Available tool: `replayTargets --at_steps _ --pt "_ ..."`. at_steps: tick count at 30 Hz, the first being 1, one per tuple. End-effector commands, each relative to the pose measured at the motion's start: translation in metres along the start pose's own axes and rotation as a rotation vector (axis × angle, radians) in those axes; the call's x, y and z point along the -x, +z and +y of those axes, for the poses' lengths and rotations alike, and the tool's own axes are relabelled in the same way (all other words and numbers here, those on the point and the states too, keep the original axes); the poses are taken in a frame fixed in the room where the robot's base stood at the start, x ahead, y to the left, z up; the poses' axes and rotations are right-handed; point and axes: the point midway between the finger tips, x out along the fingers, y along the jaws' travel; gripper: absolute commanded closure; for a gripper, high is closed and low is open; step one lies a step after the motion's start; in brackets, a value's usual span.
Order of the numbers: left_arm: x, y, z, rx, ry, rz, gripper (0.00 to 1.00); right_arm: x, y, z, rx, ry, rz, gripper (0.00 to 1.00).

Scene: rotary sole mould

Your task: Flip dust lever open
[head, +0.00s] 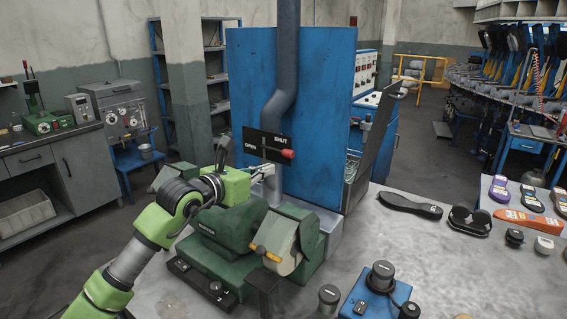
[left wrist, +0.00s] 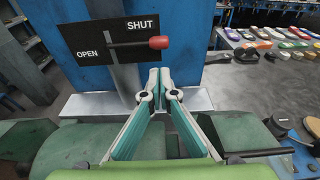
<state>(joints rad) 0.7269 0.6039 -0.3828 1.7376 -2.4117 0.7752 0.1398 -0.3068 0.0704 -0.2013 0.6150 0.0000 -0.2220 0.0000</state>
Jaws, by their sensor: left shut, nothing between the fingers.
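The dust lever is a bar with a red knob (head: 289,153) on a black plate (head: 250,140) marked OPEN at left and SHUT at right. The plate is on the grey duct in front of the blue panel. In the left wrist view the lever (left wrist: 158,42) lies nearly level, its knob at the right under the word SHUT. My left gripper (head: 268,171) is just below and left of the knob in the head view. In the left wrist view its fingertips (left wrist: 160,76) are together and empty, below the knob with a visible gap. My right gripper is out of view.
A green grinder (head: 222,232) stands on the bench under my left arm. A blue panel (head: 318,120) rises behind the lever. Black soles (head: 410,206) and a small blue device (head: 375,290) lie to the right. The bench between them is mostly clear.

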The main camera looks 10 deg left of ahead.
Motion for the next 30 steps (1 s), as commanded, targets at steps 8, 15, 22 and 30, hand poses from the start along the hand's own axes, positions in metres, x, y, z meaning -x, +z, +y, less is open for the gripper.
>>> replayTargets --at_steps 8,15,22,30 --pt "-0.048 0.004 -0.001 0.002 -0.001 0.001 1.00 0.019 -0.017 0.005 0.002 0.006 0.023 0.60" --pt "-0.073 0.002 0.000 0.002 -0.001 0.000 1.00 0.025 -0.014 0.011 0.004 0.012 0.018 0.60" --pt "-0.080 0.001 -0.001 0.000 -0.001 -0.001 1.00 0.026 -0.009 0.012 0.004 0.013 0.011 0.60" --pt "-0.080 0.001 -0.001 0.000 -0.001 -0.001 1.00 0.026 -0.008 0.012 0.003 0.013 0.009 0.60"
